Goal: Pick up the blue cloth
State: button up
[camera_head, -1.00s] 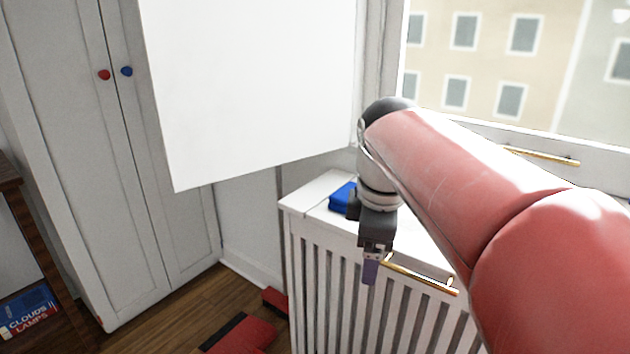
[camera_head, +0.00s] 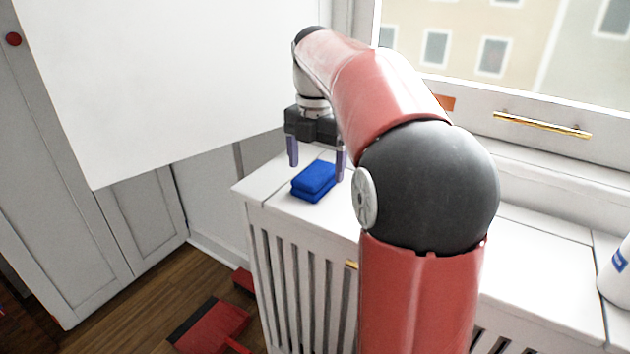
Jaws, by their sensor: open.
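The blue cloth (camera_head: 314,181) is a small folded bundle lying on the white slatted cabinet top (camera_head: 278,208), near its left front corner. My gripper (camera_head: 316,163) is open above and slightly behind the cloth, pointing down. Its left finger shows to the upper left of the cloth and its right finger to the right. No contact with the cloth can be made out. My red and black arm hides the cabinet top to the right of the cloth.
A large white panel (camera_head: 150,80) hangs at the left, close to my gripper. A window sill with a brass handle (camera_head: 543,125) runs behind. A white bottle (camera_head: 615,270) stands at the right edge. A red object (camera_head: 212,325) lies on the wooden floor.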

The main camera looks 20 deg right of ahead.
aim_at(316, 172)
jog(key=shift+f, duration=1.4)
jog(key=c, duration=1.1)
notch_tip(316, 172, up, 10)
jog(key=shift+r+p, duration=0.1)
jog(key=shift+p, duration=0.8)
